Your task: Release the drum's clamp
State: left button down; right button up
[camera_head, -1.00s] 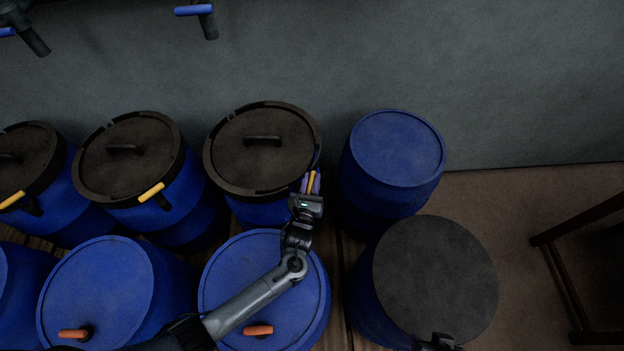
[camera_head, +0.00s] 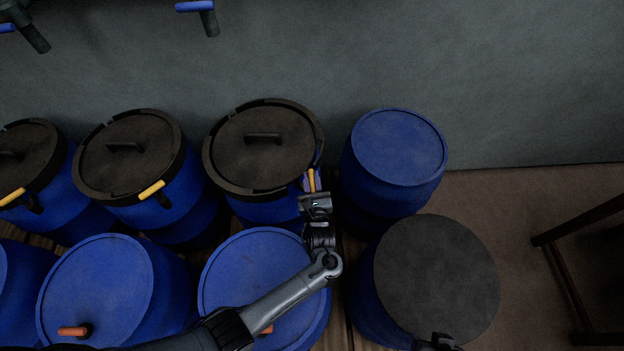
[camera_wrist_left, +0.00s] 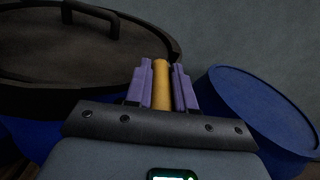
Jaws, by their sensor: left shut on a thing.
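The drum with the clamp (camera_head: 262,208) is blue, with a black lid (camera_head: 255,150) that has a raised handle. A black clamp ring (camera_head: 212,170) runs around the lid's rim. Its yellow lever (camera_head: 311,180) is at the drum's right front. My left gripper (camera_head: 312,182) is shut on this lever, with purple fingers on either side of it. In the left wrist view the lever (camera_wrist_left: 162,86) stands between the fingers, beside the black rim. The lever's hinge is hidden by my gripper.
Similar clamped drums (camera_head: 130,155) with yellow levers stand to the left. A plain blue drum (camera_head: 398,148) stands close on the right. A black-topped drum (camera_head: 435,275) is in front of that. A blue drum with an orange tap (camera_head: 250,262) lies under my left arm. A grey wall (camera_head: 480,80) is behind.

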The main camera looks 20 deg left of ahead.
pick_arm(q)
jog(key=c, duration=1)
grip_release()
jog(key=shift+p+v, duration=0.9)
jog(key=shift+v, duration=2.85)
jog(key=shift+o, duration=0.2)
